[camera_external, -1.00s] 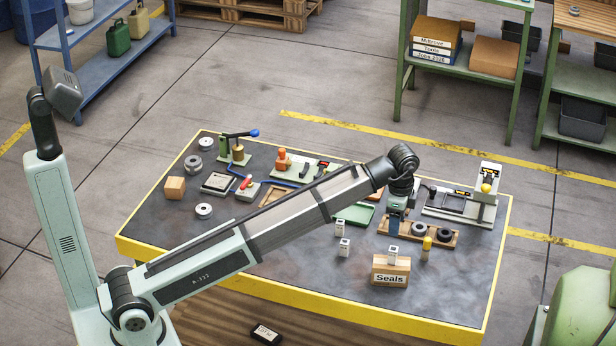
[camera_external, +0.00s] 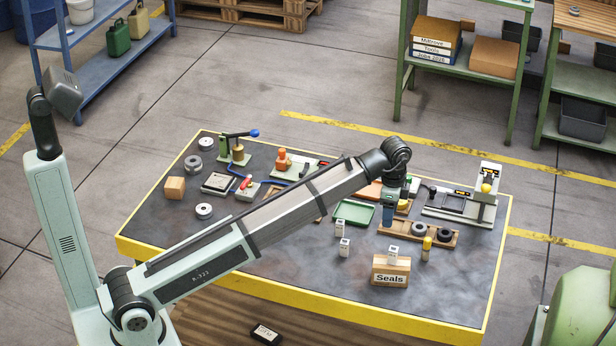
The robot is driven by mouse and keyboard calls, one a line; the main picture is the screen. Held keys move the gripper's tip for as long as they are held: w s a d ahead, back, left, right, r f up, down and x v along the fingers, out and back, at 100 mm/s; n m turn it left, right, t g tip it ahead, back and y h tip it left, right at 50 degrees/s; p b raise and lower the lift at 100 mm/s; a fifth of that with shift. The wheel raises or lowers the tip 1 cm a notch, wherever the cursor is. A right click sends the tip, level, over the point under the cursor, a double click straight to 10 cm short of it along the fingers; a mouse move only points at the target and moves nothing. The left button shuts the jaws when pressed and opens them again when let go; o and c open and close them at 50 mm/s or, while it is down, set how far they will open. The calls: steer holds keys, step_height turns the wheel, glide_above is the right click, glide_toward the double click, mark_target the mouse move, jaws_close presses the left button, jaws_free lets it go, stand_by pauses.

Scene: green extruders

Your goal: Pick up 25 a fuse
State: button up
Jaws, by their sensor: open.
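Three small white blocks with dark markings look like fuses; their ratings are too small to read. One white block (camera_external: 340,228) stands beside the green tray, and a second white block (camera_external: 344,247) stands just in front of it. A third white block (camera_external: 393,253) stands at the cardboard box marked Seals. My gripper (camera_external: 389,222) points down above the right part of the table, between the green tray and the wooden holder. It is open; its fingertips are small here, and I see nothing held between them.
The green tray (camera_external: 354,212) lies left of my gripper. The Seals box (camera_external: 390,271) and a yellow-topped cylinder (camera_external: 426,249) stand in front. A grey fixture (camera_external: 462,205) is at the right. The table's front left is clear.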

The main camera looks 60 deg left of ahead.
steer(key=n, duration=0.2)
glide_above(340, 222)
step_height(340, 222, down, 4)
steer(key=m, duration=0.9)
steer(key=shift+w+f+m, duration=0.1)
steer(key=shift+f+m, duration=1.65)
steer(key=shift+f, duration=0.6)
steer(key=shift+s+f+m, duration=0.1)
steer(key=shift+f+m, duration=1.6)
steer(key=shift+f, duration=0.7)
steer(key=shift+w+f+m, duration=0.1)
steer(key=shift+f+m, duration=1.65)
steer(key=shift+f, duration=0.6)
jaws_close()
